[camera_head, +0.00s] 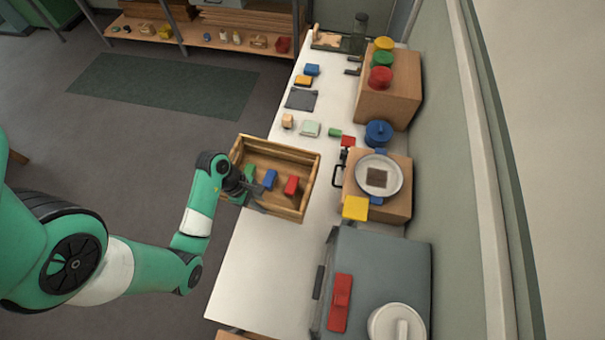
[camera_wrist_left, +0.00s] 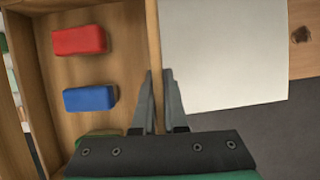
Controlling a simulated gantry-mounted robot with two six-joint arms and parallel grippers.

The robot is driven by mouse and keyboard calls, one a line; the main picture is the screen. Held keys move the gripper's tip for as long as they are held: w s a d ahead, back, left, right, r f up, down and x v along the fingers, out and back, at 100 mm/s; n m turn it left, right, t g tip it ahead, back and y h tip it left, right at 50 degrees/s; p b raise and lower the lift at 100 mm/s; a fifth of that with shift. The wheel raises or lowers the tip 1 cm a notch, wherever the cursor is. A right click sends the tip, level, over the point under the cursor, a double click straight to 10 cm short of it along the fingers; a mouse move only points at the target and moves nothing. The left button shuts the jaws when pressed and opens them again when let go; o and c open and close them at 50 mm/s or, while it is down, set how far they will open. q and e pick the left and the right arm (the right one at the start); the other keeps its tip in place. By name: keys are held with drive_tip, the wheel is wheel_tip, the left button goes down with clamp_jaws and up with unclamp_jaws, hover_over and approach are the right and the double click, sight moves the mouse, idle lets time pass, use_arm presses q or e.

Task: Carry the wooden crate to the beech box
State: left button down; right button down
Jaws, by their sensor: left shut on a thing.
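The wooden crate (camera_head: 313,180) is at the left edge of the white table in the head view. A red block (camera_head: 291,185), a blue block (camera_head: 270,179) and a green block (camera_head: 249,173) are inside it. My left gripper (camera_head: 250,196) is at the crate's near-left side. In the left wrist view, my left gripper (camera_wrist_left: 164,98) is shut on the crate's thin wall (camera_wrist_left: 153,40), one finger on each side. The red block (camera_wrist_left: 79,40) and blue block (camera_wrist_left: 90,98) show inside, with the green one partly hidden. I cannot tell which tan box is the beech box. My right gripper is out of view.
A tan box (camera_head: 391,203) bearing a white plate stands right of the crate; another tan box (camera_head: 385,108) with coloured lids stands farther back. A grey case (camera_head: 390,265) is at the front right. Small items line the back; the table's front left (camera_head: 255,270) is clear.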

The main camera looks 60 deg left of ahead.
sight(281, 195)
use_arm(q)
drive_tip(key=shift+s+d+f+n+b, duration=0.25)
drive_tip(key=shift+d+f+n+b, duration=0.15)
drive_tip(key=shift+b, duration=0.3)
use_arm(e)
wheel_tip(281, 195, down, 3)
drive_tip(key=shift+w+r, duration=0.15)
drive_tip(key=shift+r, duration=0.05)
use_arm(q)
drive_tip(key=shift+w, duration=0.1)
